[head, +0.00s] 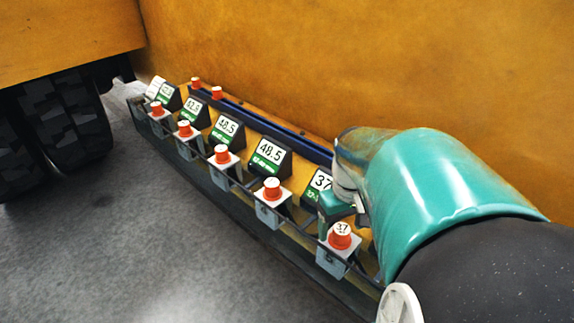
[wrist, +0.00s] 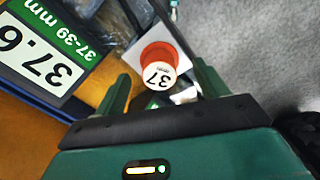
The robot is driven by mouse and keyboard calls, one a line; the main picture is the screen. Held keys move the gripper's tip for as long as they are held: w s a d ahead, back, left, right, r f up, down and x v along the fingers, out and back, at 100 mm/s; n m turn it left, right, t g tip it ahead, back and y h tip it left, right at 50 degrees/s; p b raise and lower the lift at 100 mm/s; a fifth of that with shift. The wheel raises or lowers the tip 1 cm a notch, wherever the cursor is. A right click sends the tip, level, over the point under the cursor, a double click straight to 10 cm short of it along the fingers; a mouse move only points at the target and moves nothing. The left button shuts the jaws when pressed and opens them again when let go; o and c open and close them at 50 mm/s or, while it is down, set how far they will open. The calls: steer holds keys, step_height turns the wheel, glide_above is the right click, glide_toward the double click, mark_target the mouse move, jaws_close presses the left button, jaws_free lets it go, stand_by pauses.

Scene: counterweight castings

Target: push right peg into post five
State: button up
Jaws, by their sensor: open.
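An orange peg with a white top marked 37 (head: 340,236) stands upright on the nearest visible post (head: 332,262) of the row. The peg also shows in the wrist view (wrist: 160,57), on a white square plate (wrist: 132,42). How deep it sits in the post cannot be told. My gripper (head: 340,208) is open, its green fingers just above and behind this peg in the head view. In the wrist view my gripper (wrist: 162,84) has one finger on each side of the peg's marked top; whether they touch it is unclear.
A sign (wrist: 42,50) reading 37.6, 37-39 mm is beside the peg. More posts with orange pegs (head: 272,189) and signs (head: 269,155) run to the far left. Two orange pegs (head: 216,93) stand behind them. An orange wall (head: 350,60) rises behind; grey floor (head: 120,240) is clear.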

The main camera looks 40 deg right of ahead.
mark_target(341, 228)
step_height(341, 228, up, 12)
stand_by(0.3)
stand_by(0.5)
